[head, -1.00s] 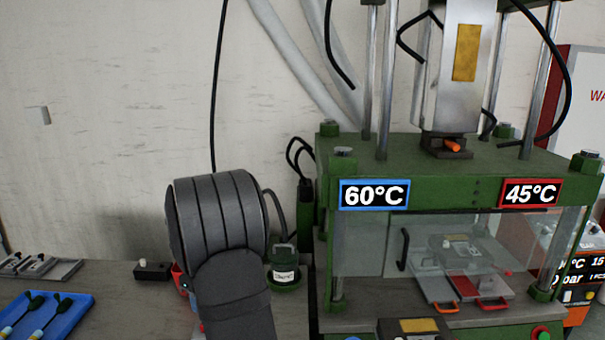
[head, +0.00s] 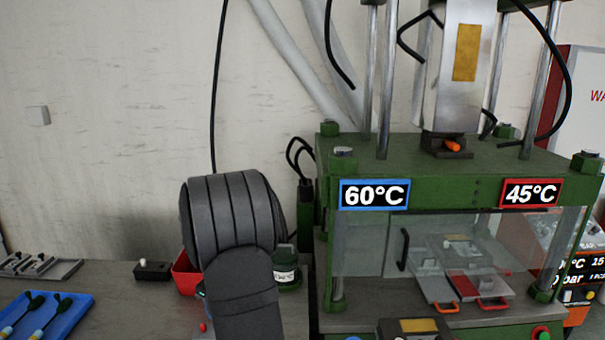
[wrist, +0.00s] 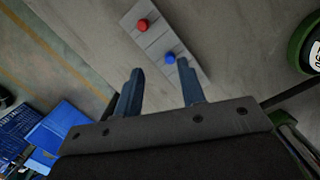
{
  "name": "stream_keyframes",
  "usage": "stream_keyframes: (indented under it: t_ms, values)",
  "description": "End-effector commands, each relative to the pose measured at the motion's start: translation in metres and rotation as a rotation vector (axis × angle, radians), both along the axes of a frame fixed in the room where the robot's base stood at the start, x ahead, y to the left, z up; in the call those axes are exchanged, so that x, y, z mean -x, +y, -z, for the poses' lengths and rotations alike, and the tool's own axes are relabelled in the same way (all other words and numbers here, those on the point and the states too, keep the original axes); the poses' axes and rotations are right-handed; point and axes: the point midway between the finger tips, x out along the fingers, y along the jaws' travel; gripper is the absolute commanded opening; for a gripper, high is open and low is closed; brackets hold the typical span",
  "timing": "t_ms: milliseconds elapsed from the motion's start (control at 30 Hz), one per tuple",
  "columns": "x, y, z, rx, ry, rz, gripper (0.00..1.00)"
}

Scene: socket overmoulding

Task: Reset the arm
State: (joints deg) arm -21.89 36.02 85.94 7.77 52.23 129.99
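Beyond the fingertips, a grey plate (wrist: 155,38) with a red knob (wrist: 142,25) and a blue knob (wrist: 170,58) lies on the bench. I cannot tell the exact height of the fingers above it. In the head view my dark grey arm stands in front of the bench, left of the press, and the gripper itself is hidden.
A green press (head: 450,160) with 60°C and 45°C labels stands right of my arm. A green canister (head: 288,275) and a red bin (head: 186,275) are partly behind the arm. A blue tray (head: 75,302) lies at left.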

Motion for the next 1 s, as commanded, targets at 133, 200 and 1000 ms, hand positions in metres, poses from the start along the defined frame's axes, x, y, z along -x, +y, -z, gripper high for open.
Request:
stream_keyframes:
  t_ms: [133,200,1000]
  values:
    - [0.001,-0.028,-0.017,0.000,-0.002,0.004,0.37]
    - [0.002,-0.039,-0.024,-0.001,-0.001,0.004,0.37]
    - [-0.011,-0.194,-0.049,0.000,0.000,0.243,0.37]
